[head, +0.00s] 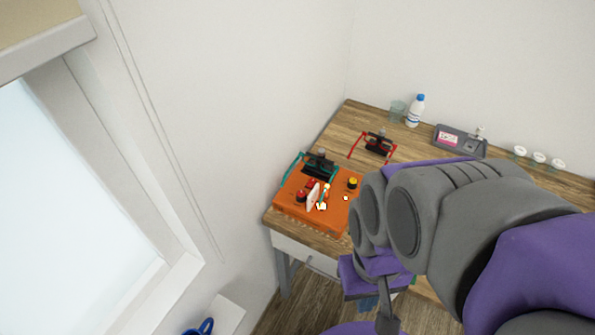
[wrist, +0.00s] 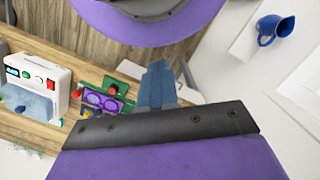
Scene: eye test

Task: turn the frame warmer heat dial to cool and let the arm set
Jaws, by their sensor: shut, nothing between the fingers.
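My gripper (wrist: 158,72) is shut and empty in the wrist view, its blue-grey fingers together, above the floor beside the table edge. A white device (wrist: 22,72) with a small display, a green button, a red control and a blue-grey pad stands at the left of that view, apart from my fingers. It may be the frame warmer; I cannot tell which control is the heat dial. A green stand (wrist: 120,82) with purple glasses (wrist: 103,100) and red knobs lies between it and my gripper. In the head view my arm hides part of the table.
The wooden table (head: 345,118) holds an orange tray (head: 288,206) with small tools, red-framed glasses (head: 378,143), a bottle (head: 415,111), a cup (head: 397,110), a grey tray (head: 476,148) and white pots (head: 539,158). A blue mug (wrist: 266,40) is at the wrist view's upper right.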

